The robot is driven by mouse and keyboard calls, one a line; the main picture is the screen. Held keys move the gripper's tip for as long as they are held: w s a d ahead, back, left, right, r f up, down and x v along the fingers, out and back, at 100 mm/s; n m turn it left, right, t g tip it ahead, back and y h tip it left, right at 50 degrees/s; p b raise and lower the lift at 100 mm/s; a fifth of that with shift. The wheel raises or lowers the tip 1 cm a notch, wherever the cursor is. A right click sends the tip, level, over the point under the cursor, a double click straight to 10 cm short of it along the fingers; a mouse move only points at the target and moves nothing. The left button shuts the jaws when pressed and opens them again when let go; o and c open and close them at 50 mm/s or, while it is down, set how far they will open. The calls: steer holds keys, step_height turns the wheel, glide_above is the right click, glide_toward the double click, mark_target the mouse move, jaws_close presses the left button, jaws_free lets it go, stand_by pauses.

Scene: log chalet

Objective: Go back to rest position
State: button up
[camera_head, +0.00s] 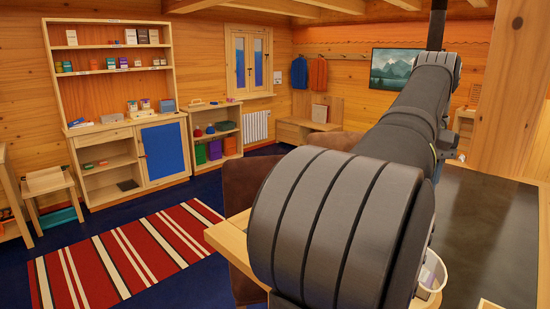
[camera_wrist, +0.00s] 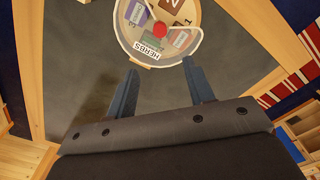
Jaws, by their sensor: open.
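My gripper (camera_wrist: 160,68) is open, with its two dark blue-grey fingers apart and nothing between them. In the wrist view it is over a dark tabletop (camera_wrist: 85,70) with a light wooden edge. A round, light-rimmed container (camera_wrist: 122,38) shows just beyond the fingertips, with a red centre, coloured numbered sections and a label reading "HERBS". Its upper part is cut off by the frame. In the head view my arm covers much of the right side and my gripper cannot be seen.
The dark tabletop (camera_head: 490,235) lies to the right of my arm. A white container (camera_head: 434,272) is partly hidden behind the arm. Brown chairs (camera_head: 243,190) stand at the table. A striped rug (camera_head: 125,255), a shelf unit (camera_head: 105,165) and a stool (camera_head: 48,182) are to the left.

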step_height(320, 180, down, 16)
steer(key=shift+f, duration=0.1)
steer(key=m, duration=0.3)
steer(key=shift+m, duration=0.4)
steer(key=m, duration=0.4)
steer(key=shift+m, duration=0.3)
steer(key=m, duration=0.3)
steer(key=shift+m, duration=2.7)
steer(key=n, duration=0.9)
steer(key=shift+n, duration=0.4)
